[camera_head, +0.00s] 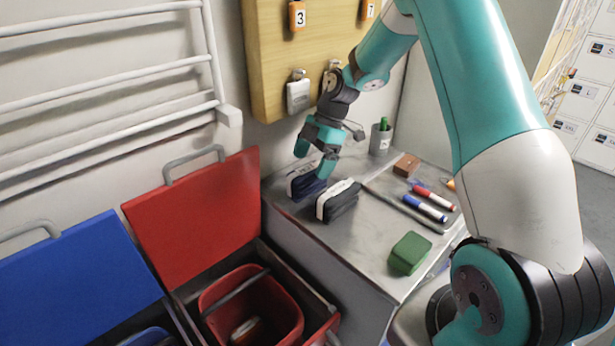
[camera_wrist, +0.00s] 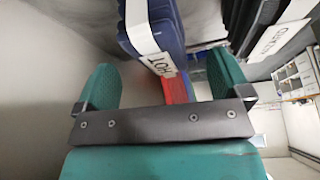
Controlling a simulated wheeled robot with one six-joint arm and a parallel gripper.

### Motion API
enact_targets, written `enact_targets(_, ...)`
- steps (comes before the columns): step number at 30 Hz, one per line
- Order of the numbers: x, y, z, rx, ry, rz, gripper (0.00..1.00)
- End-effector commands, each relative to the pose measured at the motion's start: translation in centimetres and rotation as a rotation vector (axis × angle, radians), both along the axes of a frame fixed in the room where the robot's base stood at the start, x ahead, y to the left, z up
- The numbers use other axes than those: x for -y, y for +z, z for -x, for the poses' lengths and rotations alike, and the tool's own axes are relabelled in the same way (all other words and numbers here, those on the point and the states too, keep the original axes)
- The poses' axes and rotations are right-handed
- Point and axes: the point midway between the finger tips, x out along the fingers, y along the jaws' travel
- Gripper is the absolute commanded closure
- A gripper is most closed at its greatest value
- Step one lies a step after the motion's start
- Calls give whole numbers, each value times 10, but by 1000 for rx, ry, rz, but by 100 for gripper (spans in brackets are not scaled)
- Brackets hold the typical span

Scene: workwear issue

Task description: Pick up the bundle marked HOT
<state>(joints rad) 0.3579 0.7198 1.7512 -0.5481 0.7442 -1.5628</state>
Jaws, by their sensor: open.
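The bundle marked HOT (camera_wrist: 168,22) is navy blue with a white band. In the wrist view its printed label reads HOT, and it lies ahead of and between my two teal fingers. In the head view this navy bundle (camera_head: 305,185) lies on the grey worktop, partly hidden by my gripper. My gripper (camera_head: 314,161) is open and empty, just above it, fingers pointing down; in the wrist view my gripper (camera_wrist: 162,82) shows a wide gap between its fingers. I cannot tell whether a finger touches the bundle.
A black bundle (camera_head: 341,203) with a white band lies close on the right. Markers (camera_head: 425,208), a green block (camera_head: 409,253), a brown block (camera_head: 406,165) and a pen cup (camera_head: 381,139) share the worktop (camera_head: 365,255). Red (camera_head: 200,220) and blue (camera_head: 75,280) lids stand left.

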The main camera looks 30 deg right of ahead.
Motion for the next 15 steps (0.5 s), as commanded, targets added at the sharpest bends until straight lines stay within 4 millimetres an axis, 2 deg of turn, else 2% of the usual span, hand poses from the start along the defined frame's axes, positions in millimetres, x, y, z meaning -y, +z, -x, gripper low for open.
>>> enact_targets(7,-15,-32,1,-4,2,-1,5)
enact_targets(15,-16,-38,0,-1,0,0,5)
